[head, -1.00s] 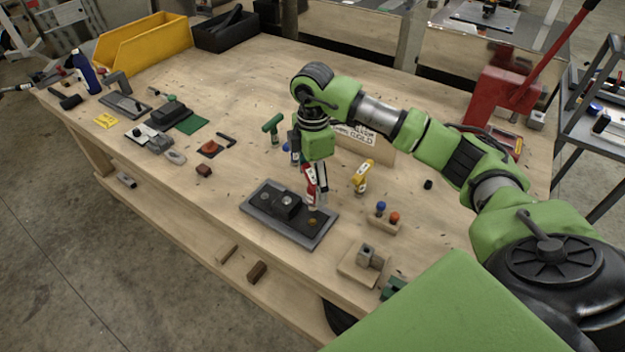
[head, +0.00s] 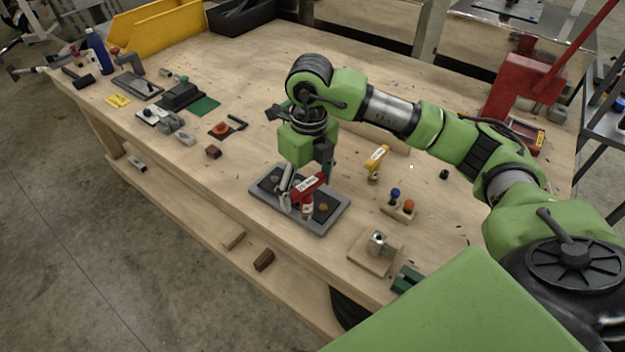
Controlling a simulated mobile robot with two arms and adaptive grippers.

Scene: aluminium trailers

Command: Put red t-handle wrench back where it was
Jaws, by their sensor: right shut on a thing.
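The red t-handle wrench (head: 309,186) is in my right gripper (head: 301,187), which is shut on it. The gripper holds it over the grey tray (head: 323,226), with the handle tilted and the lower end pointing down. I cannot tell whether the wrench touches the tray. A yellow t-handle (head: 376,161) stands to the right of the gripper, by a wooden block (head: 388,139) largely hidden behind my right arm. My left gripper is not in view.
A small wooden stand (head: 400,213) with a blue and an orange knob is right of the tray. A wooden base with a metal block (head: 376,243) is nearer the front. A red press (head: 515,90) stands at the right. The table left of the tray is partly clear.

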